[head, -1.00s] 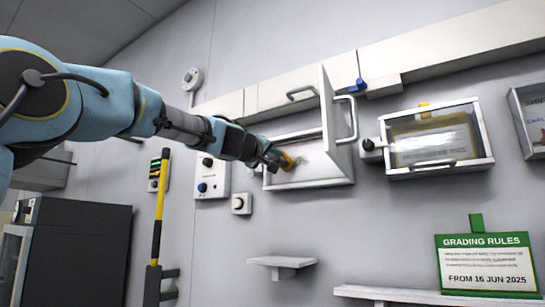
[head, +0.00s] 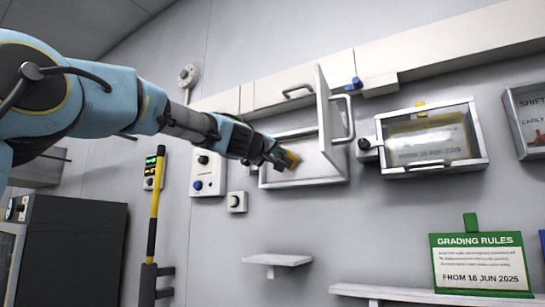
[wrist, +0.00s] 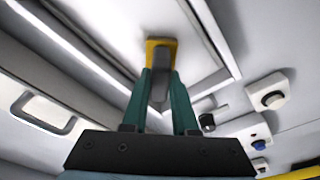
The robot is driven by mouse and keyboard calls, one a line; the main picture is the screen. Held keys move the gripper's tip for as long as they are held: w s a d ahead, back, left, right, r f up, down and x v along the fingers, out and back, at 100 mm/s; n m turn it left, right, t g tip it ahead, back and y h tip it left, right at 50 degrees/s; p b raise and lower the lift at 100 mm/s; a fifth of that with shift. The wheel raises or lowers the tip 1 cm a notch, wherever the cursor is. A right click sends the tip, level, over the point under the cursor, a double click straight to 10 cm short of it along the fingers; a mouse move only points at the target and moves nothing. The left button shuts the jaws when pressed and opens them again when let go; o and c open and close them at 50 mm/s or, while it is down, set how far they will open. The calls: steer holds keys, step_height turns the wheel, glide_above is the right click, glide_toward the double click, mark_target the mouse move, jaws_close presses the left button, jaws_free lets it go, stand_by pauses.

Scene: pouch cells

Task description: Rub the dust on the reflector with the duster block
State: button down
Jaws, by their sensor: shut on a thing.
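My gripper (head: 277,157) is shut on the duster block, a yellow pad (head: 291,159) with a grey grip. In the wrist view the green fingers (wrist: 161,82) hold the grey grip, and the yellow pad (wrist: 153,45) lies against or very close to a pale flat panel (wrist: 115,22). In the head view the block is inside the left part of a shallow white-framed recess (head: 305,183) on the wall, whose pale back seems to be the reflector. Dust cannot be made out clearly. Contact under the pad is hidden.
An open door (head: 325,110) with a handle stands out at the recess's right side. Right of it is a glass-fronted case (head: 432,166). Left are a switch box (head: 208,172) and a knob (head: 237,201). Below are a small shelf (head: 278,260) and a green sign (head: 480,264).

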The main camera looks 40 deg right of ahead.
steer(key=s, duration=0.2)
steer(key=s+d+p, duration=0.1)
steer(key=s, duration=0.2)
steer(key=shift+d, duration=0.15)
steer(key=shift+w, duration=0.15)
steer(key=w, duration=0.2)
steer(key=w+a+b, duration=0.1)
steer(key=w, duration=0.4)
steer(key=shift+a+b, duration=0.35)
steer(key=shift+b, duration=0.05)
stand_by(0.3)
steer(key=shift+a, duration=0.1)
steer(key=shift+w+r+b+v, duration=0.15)
steer(key=shift+b+v, duration=0.95)
steer(key=shift+v, duration=0.35)
steer(key=shift+w+r+b+v, duration=0.1)
steer(key=shift+r+b+v, duration=0.05)
steer(key=shift+b+v, duration=1.1)
steer(key=shift+a, duration=0.35)
